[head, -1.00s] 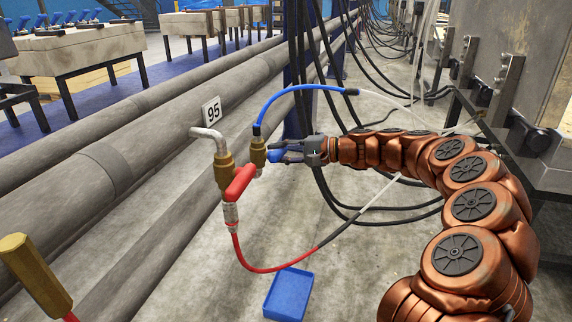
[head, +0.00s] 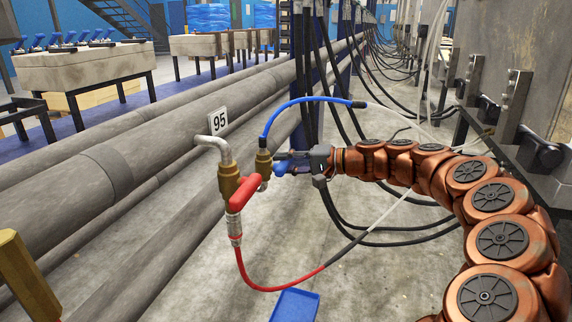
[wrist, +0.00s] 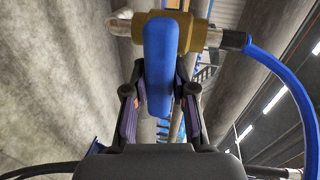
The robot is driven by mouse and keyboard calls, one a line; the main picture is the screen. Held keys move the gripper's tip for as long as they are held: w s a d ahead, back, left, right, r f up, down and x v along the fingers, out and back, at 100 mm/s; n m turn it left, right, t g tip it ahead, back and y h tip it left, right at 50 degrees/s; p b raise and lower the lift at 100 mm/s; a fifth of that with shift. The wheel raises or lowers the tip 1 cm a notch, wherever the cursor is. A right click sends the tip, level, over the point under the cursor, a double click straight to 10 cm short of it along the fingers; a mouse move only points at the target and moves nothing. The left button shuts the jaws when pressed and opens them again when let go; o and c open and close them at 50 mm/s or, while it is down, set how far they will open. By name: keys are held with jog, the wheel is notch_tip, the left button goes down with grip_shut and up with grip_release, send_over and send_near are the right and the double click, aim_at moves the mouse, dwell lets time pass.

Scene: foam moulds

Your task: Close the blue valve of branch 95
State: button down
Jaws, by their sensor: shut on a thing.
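The "95" sign (head: 218,122) stands on the thick pipe behind branch 95. The blue valve's brass body (head: 263,163) stands upright, with a blue hose (head: 300,101) leaving its top. Its blue handle (head: 280,168) sticks out to the right, across the body. My gripper (head: 284,160) reaches in from the right and is shut on this handle. In the wrist view the blue handle (wrist: 159,62) lies between the two fingers of my gripper (wrist: 160,92), against the brass body (wrist: 196,34). The red valve handle (head: 245,192) is just left and in front, apart from my gripper.
A red hose (head: 262,289) loops below the red valve. A blue tray (head: 295,306) lies on the floor below. Black cables (head: 385,238) hang behind my arm. Thick grey pipes (head: 110,170) run along the left, and machine blocks (head: 545,80) stand at the right.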

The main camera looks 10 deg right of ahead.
jog(key=c, duration=0.9)
grip_release()
jog(key=shift+c, duration=0.2)
jog(key=shift+s+d+r, duration=0.1)
jog(key=shift+d, duration=0.05)
jog(key=v, duration=1.2)
jog(key=s+a+r+n+g+h+p, duration=0.2)
jog(key=s+a+r+n+g+p, duration=0.1)
jog(key=s+a+r+p, duration=0.45)
jog(key=s+a+r+n+g+h+p, duration=0.25)
jog(key=s+a+r+p, duration=0.25)
jog(key=s+a+p, duration=0.5)
jog(key=s+d+r+g+h+p, duration=0.1)
jog(key=s+d+h+p, duration=0.3)
jog(key=s, duration=0.8)
jog(key=s+d+r+g+h+p, duration=0.2)
jog(key=s+d+h+p, duration=0.3)
jog(key=s+d+p, duration=0.4)
jog(key=s+p, duration=0.3)
jog(key=p, duration=0.1)
jog(key=shift+r+m+g, duration=0.15)
jog(key=shift+m+g, duration=0.2)
